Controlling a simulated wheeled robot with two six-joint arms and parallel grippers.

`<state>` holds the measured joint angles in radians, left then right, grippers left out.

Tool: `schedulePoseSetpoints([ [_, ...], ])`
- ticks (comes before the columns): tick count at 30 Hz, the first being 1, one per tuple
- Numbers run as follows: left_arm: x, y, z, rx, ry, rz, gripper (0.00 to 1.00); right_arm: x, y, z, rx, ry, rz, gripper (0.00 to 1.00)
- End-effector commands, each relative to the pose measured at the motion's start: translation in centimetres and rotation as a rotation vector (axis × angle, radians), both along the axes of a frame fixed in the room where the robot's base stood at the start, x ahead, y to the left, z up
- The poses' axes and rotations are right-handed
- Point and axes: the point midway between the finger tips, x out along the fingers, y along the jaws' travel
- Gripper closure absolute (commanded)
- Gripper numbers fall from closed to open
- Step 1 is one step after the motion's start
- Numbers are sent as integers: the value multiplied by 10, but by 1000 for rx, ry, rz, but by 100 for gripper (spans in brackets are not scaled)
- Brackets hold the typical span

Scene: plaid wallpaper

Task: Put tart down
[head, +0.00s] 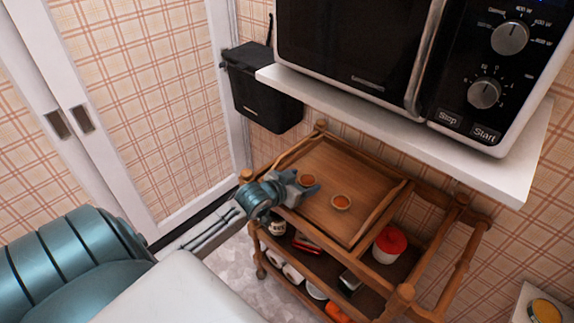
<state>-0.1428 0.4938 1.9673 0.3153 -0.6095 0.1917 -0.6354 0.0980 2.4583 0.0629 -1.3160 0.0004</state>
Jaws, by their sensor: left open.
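My left gripper (302,187) reaches in from the left over the wooden tray (335,170) on top of the cart. Its fingers are open, one on each side of a small orange-brown tart (307,180). The tart appears to rest on the tray, though the fingers hide part of it and contact is hard to tell. My right gripper is out of view.
The wooden cart (462,213) holds a red-lidded jar (389,245) beside the tray and several items on its lower shelf. A microwave (375,50) on a white shelf (505,178) overhangs at the upper right. A black box (265,100) hangs on the wall behind.

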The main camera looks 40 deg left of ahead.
Motion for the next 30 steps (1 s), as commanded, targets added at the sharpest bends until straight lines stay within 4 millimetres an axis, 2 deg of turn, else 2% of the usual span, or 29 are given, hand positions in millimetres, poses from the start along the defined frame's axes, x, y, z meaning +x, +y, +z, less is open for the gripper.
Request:
schedulePoseSetpoints([
  [1, -11, 1, 5, 5, 4, -3, 29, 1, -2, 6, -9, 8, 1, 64],
  [6, -43, 4, 19, 5, 4, -3, 29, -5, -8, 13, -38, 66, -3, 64],
  [13, -74, 6, 31, 3, 3, -1, 29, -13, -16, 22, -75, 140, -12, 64],
  [19, -84, 6, 36, 1, 0, -1, 29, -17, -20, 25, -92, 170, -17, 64],
  [30, -85, 6, 36, -1, 0, -1, 29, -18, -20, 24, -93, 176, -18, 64],
])
